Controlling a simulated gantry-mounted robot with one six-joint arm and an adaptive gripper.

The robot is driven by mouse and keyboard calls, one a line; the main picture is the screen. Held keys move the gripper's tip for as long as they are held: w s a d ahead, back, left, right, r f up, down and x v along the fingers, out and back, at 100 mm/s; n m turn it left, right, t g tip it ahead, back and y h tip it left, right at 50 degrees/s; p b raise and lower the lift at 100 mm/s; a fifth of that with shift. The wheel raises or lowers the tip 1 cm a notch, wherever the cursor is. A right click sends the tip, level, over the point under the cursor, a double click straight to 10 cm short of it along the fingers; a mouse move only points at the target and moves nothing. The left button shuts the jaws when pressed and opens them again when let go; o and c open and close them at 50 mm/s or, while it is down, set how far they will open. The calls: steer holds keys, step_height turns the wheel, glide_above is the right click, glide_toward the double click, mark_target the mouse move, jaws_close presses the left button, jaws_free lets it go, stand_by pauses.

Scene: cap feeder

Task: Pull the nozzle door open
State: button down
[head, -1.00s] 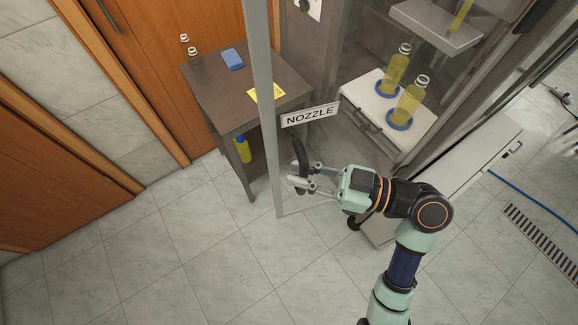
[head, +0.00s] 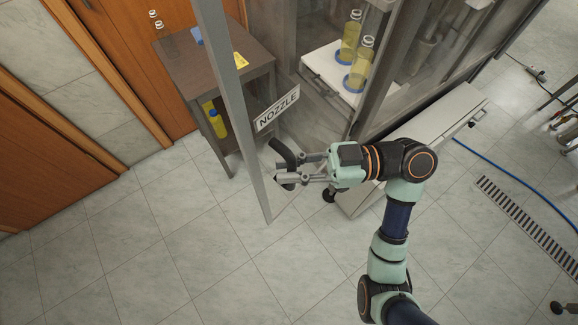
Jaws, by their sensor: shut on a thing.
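The nozzle door is a clear panel in a grey metal frame (head: 232,100), with a white NOZZLE label (head: 277,107). It stands swung out from the machine, with an open gap to the bottles inside. Its black curved handle (head: 281,150) is on the door near the frame's free edge. My gripper (head: 288,175) is shut on the lower part of the handle. The exact contact between the fingers and the handle is small and partly hidden.
Inside the machine, yellow bottles (head: 358,63) stand in blue rings on a white platform (head: 322,66). A dark side table (head: 190,62) stands behind the door. A white cabinet (head: 437,113) and a blue hose (head: 510,183) are at right. The tiled floor (head: 150,260) in front is clear.

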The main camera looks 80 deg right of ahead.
steer(key=c, duration=1.1)
jaws_free()
steer(key=v, duration=1.2)
